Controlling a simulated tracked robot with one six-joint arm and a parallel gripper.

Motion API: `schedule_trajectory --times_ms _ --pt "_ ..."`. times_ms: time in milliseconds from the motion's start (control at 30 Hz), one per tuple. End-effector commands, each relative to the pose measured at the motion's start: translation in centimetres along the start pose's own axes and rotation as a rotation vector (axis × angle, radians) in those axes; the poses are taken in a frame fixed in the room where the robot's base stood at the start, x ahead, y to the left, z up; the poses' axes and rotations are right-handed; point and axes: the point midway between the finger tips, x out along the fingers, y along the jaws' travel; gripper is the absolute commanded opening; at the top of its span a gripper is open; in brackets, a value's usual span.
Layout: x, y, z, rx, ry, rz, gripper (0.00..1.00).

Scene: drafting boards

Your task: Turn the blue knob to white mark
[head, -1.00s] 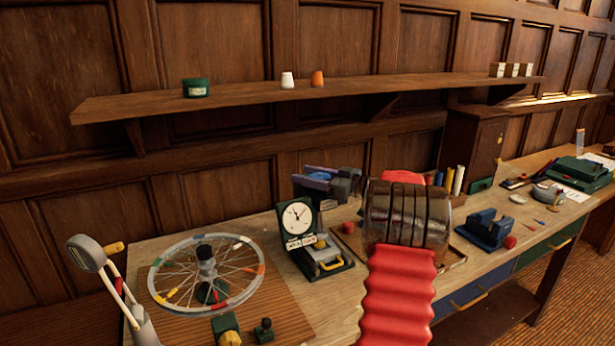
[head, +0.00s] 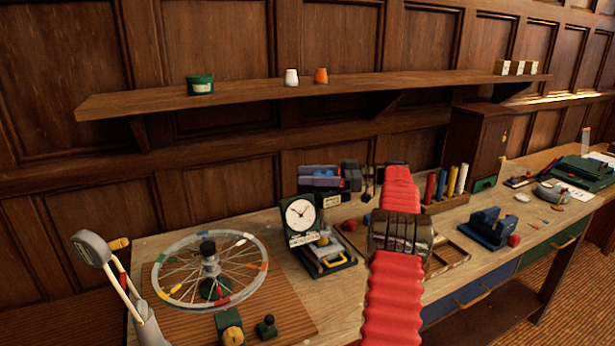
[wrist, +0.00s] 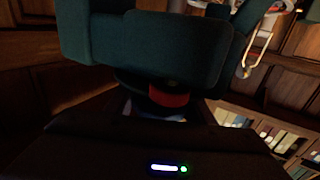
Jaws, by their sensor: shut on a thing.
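My arm, a red ribbed sleeve with a metal band, reaches across the front of the bench in the head view. It hides part of the bench top. My gripper (wrist: 160,115) shows in the wrist view as a dark body with small lights, close against a large dark teal form (wrist: 150,48). A small red piece (wrist: 168,95) shows between them. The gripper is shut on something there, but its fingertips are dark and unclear. The blue knob and the white mark cannot be made out. A purple and blue-grey device (head: 320,180) stands at the back of the bench.
A blue vise (head: 488,228) and coloured cylinders (head: 441,183) are to the right. A shelf (head: 350,88) runs above the bench.

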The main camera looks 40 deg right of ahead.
Motion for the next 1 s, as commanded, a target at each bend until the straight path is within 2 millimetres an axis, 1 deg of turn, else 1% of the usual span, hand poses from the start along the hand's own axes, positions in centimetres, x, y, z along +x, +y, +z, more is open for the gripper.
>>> schedule_trajectory --times_ms 33,500,1000 --pt "0.05 0.2 -0.13 -0.004 0.002 -0.008 0.26" --pt "-0.1 -0.28 -0.17 -0.005 0.004 -0.133 0.26" --pt "-0.2 -0.5 -0.3 -0.005 0.003 -0.176 0.26"
